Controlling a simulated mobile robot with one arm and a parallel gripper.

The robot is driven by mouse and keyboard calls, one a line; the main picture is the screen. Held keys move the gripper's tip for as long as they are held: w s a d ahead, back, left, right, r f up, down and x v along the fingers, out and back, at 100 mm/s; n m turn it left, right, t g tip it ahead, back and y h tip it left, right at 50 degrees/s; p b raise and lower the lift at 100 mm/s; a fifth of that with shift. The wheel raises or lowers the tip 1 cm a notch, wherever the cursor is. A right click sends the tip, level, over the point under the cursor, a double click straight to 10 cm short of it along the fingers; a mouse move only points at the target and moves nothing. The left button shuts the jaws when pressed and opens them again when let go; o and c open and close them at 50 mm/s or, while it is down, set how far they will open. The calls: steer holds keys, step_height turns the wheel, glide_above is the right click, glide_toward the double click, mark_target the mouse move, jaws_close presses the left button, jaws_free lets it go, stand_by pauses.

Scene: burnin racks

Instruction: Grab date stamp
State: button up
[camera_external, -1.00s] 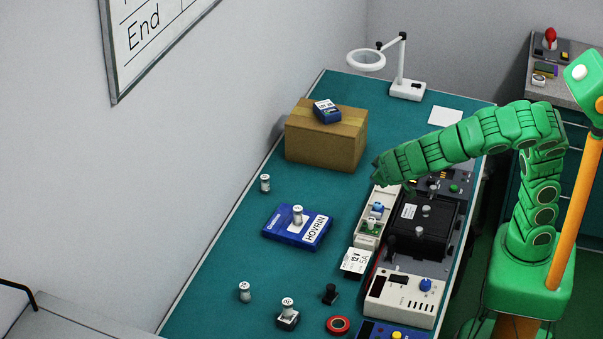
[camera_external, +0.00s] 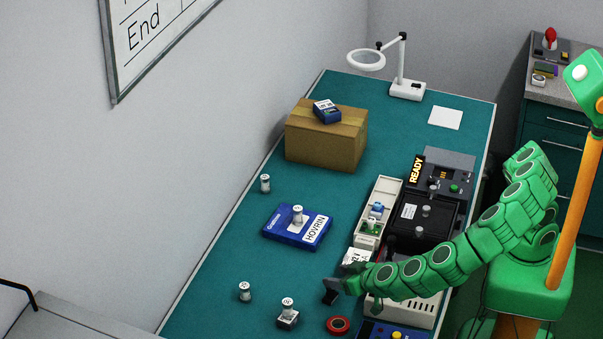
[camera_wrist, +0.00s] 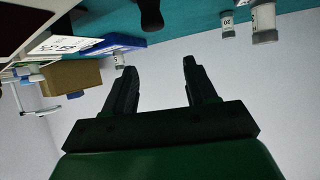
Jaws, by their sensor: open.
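A small black knobbed object, which looks like the date stamp (camera_external: 329,297), stands on the teal bench near its front, left of the white power unit. My gripper (camera_external: 344,280) is just above and behind it in the external view and partly covers it. In the wrist view the black stamp (camera_wrist: 151,14) shows at the top edge, cut off by the frame. My open gripper (camera_wrist: 160,70) has its two dark fingers apart with nothing between them. The stamp lies beyond the fingertips, and I see no contact.
A blue HOVRIN box (camera_external: 297,227) and a cardboard box (camera_external: 326,140) are farther back. Bare bench lies left of the stamp.

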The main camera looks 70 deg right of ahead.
mark_target(331, 293)
steer(key=shift+f, duration=2.45)
steer(key=shift+x, duration=2.6)
steer(key=shift+c, duration=0.4)
jaws_close()
